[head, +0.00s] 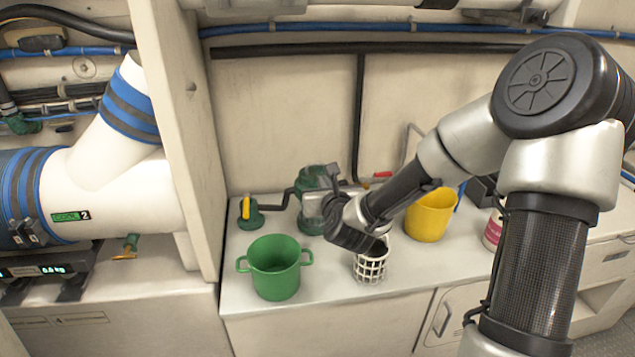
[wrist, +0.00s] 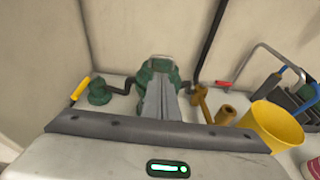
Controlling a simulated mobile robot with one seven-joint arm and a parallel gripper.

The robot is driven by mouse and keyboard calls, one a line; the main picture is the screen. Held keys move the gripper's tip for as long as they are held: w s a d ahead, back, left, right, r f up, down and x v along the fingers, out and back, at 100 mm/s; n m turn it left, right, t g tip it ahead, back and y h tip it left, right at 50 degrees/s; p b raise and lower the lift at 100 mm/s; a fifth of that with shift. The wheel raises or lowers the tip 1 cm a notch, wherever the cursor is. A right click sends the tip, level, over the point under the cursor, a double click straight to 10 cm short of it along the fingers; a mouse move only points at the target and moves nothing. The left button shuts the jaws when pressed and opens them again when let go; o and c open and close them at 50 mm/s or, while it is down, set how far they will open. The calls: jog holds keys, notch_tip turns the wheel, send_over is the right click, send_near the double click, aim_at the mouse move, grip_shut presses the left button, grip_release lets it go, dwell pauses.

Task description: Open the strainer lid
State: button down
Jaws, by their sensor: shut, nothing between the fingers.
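In the wrist view the green lid (wrist: 158,67) shows just beyond my fingertips. My gripper (wrist: 160,90) is shut and empty, its two grey fingers together and pointing at the strainer. I cannot tell whether the fingers touch it. The lid looks seated on the body.
A green two-handled pot (head: 275,268) and a white basket (head: 370,268) stand in front. A yellow bucket (head: 432,218) is at the right. A valve with a yellow handle (head: 246,207) sits left, near the partition (head: 180,120). A red handle (head: 382,174) is behind.

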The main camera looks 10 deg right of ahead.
aim_at(315, 165)
jog(key=b+x, duration=0.1)
jog(key=x, duration=0.8)
jog(key=shift+w+f, duration=0.15)
jog(key=shift+w, duration=0.15)
jog(key=shift+w+r+p, duration=0.1)
jog(key=shift+r+p, duration=0.35)
jog(key=shift+p, duration=0.1)
jog(key=shift+w+r+g+p, duration=0.1)
jog(key=shift+w+g+p, duration=0.05)
jog(key=shift+g+p, duration=0.35)
jog(key=shift+r, duration=0.1)
